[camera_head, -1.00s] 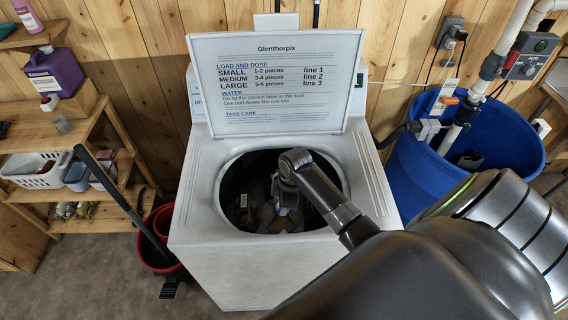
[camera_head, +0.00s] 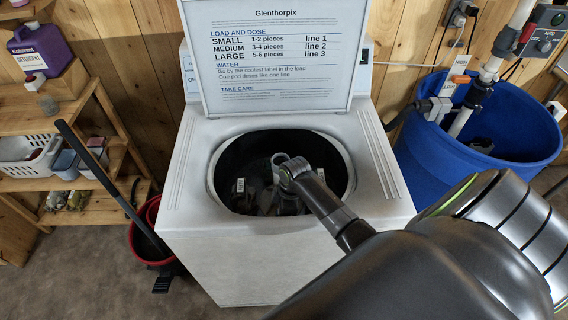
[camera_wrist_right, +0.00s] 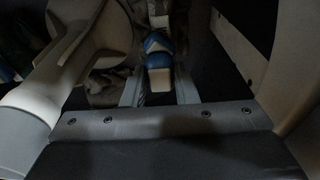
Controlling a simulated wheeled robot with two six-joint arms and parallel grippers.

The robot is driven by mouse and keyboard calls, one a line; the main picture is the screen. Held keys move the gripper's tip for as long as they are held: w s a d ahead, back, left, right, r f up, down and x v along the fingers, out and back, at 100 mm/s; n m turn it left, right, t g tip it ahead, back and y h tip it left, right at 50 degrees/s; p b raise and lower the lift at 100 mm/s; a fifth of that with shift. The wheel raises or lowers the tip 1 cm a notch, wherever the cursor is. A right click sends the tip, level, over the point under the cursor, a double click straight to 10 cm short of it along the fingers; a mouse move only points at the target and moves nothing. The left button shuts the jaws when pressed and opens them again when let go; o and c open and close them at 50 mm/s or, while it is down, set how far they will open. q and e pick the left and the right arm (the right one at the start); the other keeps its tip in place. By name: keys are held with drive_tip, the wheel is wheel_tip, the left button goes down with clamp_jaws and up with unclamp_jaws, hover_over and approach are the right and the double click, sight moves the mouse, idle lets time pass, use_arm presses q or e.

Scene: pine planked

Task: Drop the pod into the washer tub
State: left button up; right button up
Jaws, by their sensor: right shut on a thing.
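The white top-loading washer (camera_head: 185,200) stands ahead with its lid (camera_head: 275,60) up. Its dark round tub (camera_head: 225,160) is open, with some laundry dimly visible inside. My right gripper (camera_wrist_right: 158,75) reaches down into the tub opening; in the head view my wrist hides most of its fingers. In the right wrist view it is shut on the blue and white pod (camera_wrist_right: 158,50), which sits between the fingertips. The pod cannot be made out in the head view. A pale column (camera_wrist_right: 85,50) stands to the left in the wrist view. My left gripper is out of view.
A blue barrel (camera_head: 440,165) with pipes stands right of the washer. A wooden shelf (camera_head: 90,105) with a purple detergent jug (camera_head: 42,50) and a white basket (camera_head: 25,160) is at left. A red bucket (camera_head: 150,240) with a dark handle stands beside the washer's left side.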

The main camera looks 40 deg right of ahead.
drive_tip(key=shift+f, duration=0.3)
drive_tip(key=o, duration=1)
drive_tip(key=shift+r, duration=0.15)
drive_tip(key=r, duration=0.5)
drive_tip(key=s+d+r, duration=0.1)
drive_tip(key=r, duration=0.5)
drive_tip(key=d+r, duration=0.1)
drive_tip(key=r, duration=0.5)
drive_tip(key=shift+s+d+b, duration=0.1)
drive_tip(key=shift+s+b, duration=0.15)
drive_tip(key=shift+b, duration=0.1)
